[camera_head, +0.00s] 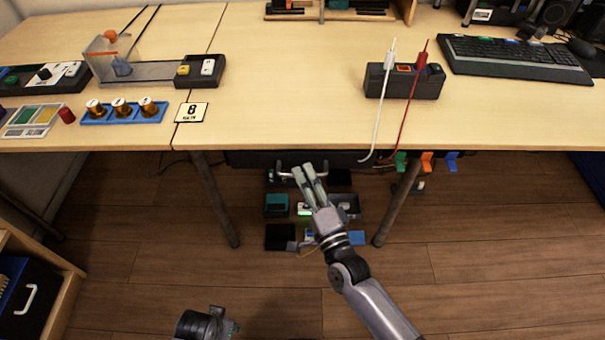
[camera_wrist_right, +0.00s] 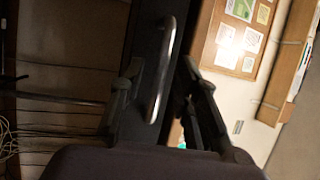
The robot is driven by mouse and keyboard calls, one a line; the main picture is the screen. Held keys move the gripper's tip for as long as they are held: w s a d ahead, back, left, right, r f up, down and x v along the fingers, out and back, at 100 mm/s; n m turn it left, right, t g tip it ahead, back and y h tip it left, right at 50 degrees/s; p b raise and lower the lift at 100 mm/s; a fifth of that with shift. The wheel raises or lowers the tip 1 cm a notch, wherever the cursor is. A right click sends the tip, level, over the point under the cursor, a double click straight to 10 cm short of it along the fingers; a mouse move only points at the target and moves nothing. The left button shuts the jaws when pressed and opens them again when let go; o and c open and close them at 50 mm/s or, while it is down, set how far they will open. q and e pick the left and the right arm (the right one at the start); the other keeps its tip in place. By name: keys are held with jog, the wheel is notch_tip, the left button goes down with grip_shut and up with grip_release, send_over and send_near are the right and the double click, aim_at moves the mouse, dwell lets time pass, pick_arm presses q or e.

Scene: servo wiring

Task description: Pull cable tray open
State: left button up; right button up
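The cable tray (camera_head: 250,160) is a long dark box under the desk's front edge, with a silver bar handle (camera_head: 283,176). My right gripper (camera_head: 304,171) is at the handle, below the desk edge. In the right wrist view the handle (camera_wrist_right: 161,85) stands between the two dark fingers, with gaps seen on its sides, so the fingers look open around it. The tray's dark front (camera_wrist_right: 146,45) lies behind the handle. At the bottom of the head view is a dark grey part (camera_head: 205,323), likely my left gripper; its fingers cannot be made out.
The desk (camera_head: 300,90) overhangs the tray, with metal legs (camera_head: 215,200) on both sides. Boxes and devices (camera_head: 277,205) sit on the floor below. A white and a red probe lead (camera_head: 405,110) hang over the desk edge near coloured clips (camera_head: 427,161). Floor in front is mostly clear.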

jog(key=shift+x, duration=0.9)
jog(key=shift+c, duration=0.2)
grip_shut()
